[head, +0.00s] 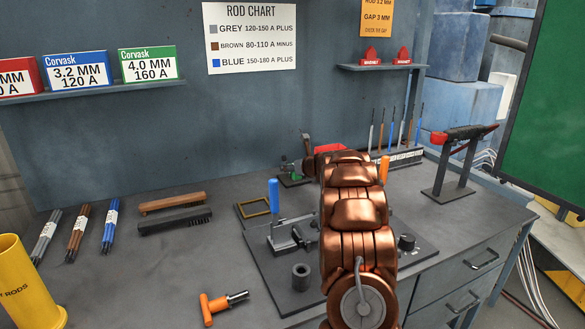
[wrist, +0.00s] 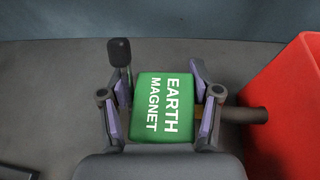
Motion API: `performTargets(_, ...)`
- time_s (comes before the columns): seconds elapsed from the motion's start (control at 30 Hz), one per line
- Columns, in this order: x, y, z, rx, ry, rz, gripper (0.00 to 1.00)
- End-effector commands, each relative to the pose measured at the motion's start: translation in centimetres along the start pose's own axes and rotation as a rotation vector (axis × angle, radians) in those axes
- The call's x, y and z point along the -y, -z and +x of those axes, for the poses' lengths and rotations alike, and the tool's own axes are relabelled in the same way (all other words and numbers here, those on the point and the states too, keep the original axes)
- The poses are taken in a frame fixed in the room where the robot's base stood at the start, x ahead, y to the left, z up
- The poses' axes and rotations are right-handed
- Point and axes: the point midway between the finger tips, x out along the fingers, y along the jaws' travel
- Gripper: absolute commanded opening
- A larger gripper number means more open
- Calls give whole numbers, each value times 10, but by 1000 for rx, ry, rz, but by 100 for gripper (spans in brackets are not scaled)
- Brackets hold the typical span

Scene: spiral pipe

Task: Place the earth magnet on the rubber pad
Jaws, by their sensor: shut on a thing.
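The earth magnet is a green block (wrist: 163,105) with white lettering, seen in the wrist view. My gripper (wrist: 160,112) is shut on it, with purple-lined fingers at its left and right sides. A dark knob on a stalk (wrist: 119,55) stands at its upper left, and a short brown rod (wrist: 245,115) is at its right. I cannot clearly pick out the rubber pad; a dark flat piece with a brass-coloured frame (head: 256,209) lies left of the arm.
A red object (wrist: 290,110) stands close at the right in the wrist view. A stand (head: 456,165) is at right.

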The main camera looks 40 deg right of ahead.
Motion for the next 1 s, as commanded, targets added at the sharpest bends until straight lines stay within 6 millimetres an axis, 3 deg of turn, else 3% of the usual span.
performTargets(0.1,0,1,1,3,0,0,0)
performTargets(0.13,0,1,0,2,0,-1,66)
performTargets(0.33,0,2,1,1,0,0,86)
performTargets(0.8,0,-2,-1,0,0,-1,88)
performTargets(1.0,0,-1,-21,1,2,2,88)
